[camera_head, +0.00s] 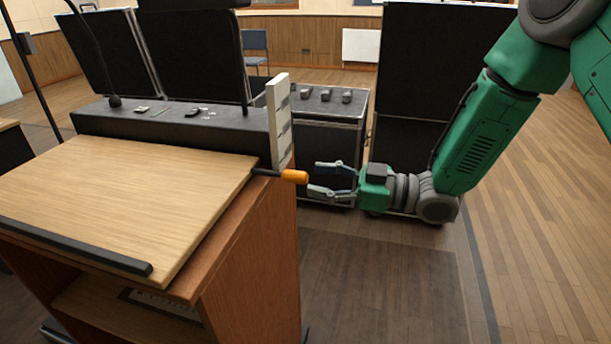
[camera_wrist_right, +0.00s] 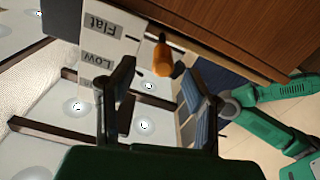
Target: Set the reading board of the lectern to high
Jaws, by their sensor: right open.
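The lectern's wooden reading board (camera_head: 130,190) lies nearly flat on the reddish wooden body (camera_head: 255,265). A dark lever with an orange handle (camera_head: 295,176) sticks out from its right side, near the bottom of an upright white plate (camera_head: 278,120). In the wrist view the plate (camera_wrist_right: 92,40) reads "Flat" and "Low"; other marks are not readable. The orange handle (camera_wrist_right: 162,58) shows between the finger lines. My right gripper (camera_head: 317,178) is open and empty just right of the handle, fingers pointing at it. My left gripper is not identifiable in either view.
A dark console (camera_head: 180,122) with a thin microphone stands behind the board. A black flight case (camera_head: 325,118) with small knobs and a tall black panel (camera_head: 440,75) stand beyond my gripper. Wooden floor (camera_head: 540,230) is free on the right.

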